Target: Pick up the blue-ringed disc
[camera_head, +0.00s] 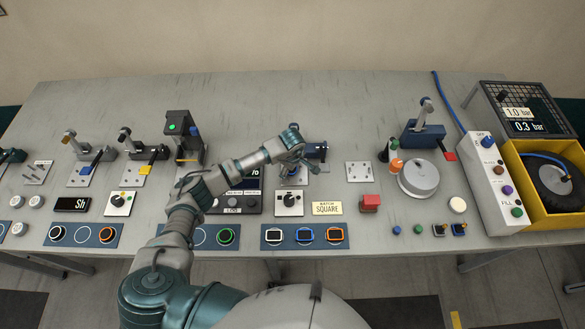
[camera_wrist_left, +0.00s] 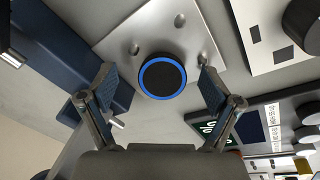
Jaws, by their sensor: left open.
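The blue-ringed disc (camera_wrist_left: 162,76) is round and black with a bright blue rim. In the left wrist view it appears against a light metal plate (camera_wrist_left: 125,38) with several holes. My left gripper (camera_wrist_left: 158,78) is open, with one finger to each side of the disc and a visible gap on both sides. My right gripper is in neither view.
A dark blue block (camera_wrist_left: 62,60) lies close beside the left finger in the wrist view. Blue trays with ringed pieces (camera_head: 305,236) line the front edge.

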